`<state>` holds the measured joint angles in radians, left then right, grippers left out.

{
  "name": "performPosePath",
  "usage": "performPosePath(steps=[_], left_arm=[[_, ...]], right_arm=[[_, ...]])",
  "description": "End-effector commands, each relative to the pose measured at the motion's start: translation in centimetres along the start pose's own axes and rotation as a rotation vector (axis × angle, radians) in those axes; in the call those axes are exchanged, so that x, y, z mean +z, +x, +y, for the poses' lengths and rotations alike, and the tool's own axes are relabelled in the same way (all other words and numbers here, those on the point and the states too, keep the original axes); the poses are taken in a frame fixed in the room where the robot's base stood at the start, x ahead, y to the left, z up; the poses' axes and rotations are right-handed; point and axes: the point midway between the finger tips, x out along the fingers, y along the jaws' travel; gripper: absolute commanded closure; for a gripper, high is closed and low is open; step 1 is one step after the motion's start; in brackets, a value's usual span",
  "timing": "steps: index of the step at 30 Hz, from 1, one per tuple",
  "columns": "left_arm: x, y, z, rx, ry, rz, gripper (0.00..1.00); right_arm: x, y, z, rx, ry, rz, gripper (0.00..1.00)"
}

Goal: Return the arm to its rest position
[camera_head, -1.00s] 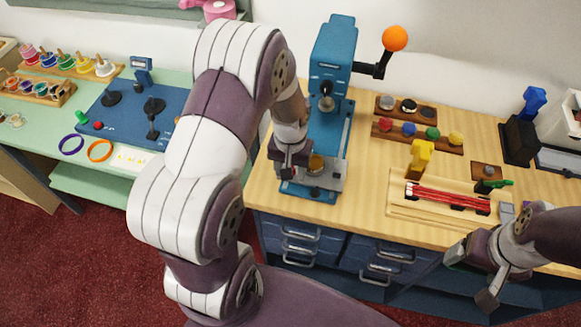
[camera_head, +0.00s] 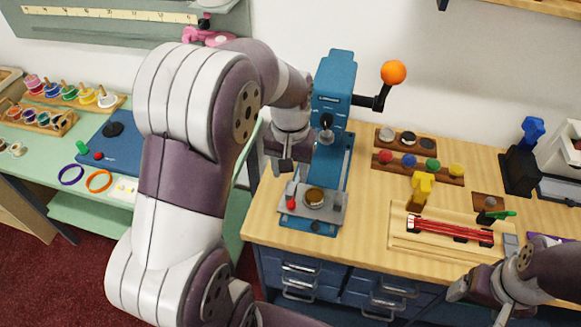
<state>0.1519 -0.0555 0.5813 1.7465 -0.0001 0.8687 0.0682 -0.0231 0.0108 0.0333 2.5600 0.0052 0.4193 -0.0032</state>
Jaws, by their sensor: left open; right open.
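My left arm rises large in the left half of the head view. Its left gripper (camera_head: 281,165) hangs just left of the blue press (camera_head: 333,100), in the air and apart from the press's base plate. It is open, and I see nothing between its fingers. A round brass-coloured piece (camera_head: 315,196) sits on the press's grey plate, with a red knob (camera_head: 291,204) beside it. My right gripper (camera_head: 478,305) is at the lower right, in front of the wooden counter's edge. It is open and looks empty, partly cut off by the frame's bottom.
The wooden counter (camera_head: 373,228) carries racks of coloured knobs (camera_head: 418,166), a yellow clamp (camera_head: 421,188) and a tray with red strips (camera_head: 450,230). The press's orange-tipped lever (camera_head: 393,73) sticks out right. A green table (camera_head: 83,212) with rings and spools stands left.

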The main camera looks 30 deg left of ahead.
Motion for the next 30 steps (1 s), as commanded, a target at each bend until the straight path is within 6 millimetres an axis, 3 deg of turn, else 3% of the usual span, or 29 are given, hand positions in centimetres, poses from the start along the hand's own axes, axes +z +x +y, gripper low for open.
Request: performPosePath(steps=[10,14,18,22,30], left_arm=[[-0.3,0.5,0.0,0.002,0.013,0.032,0.50],[2.5,1.9,0.6,0.006,0.064,0.079,0.50],[6.8,2.7,2.0,0.012,0.154,0.117,0.50],[9.9,3.0,2.8,0.015,0.215,0.115,0.50],[10.1,2.8,3.5,0.017,0.243,0.118,0.50]], right_arm=[[0.0,0.0,0.0,0.000,0.000,0.000,0.19],[0.0,0.0,0.0,0.000,0.000,0.000,0.19],[0.0,0.0,0.0,0.000,0.000,0.000,0.19],[0.0,0.0,0.0,0.000,0.000,0.000,0.19],[0.0,0.0,0.0,0.000,0.000,0.000,0.19]])
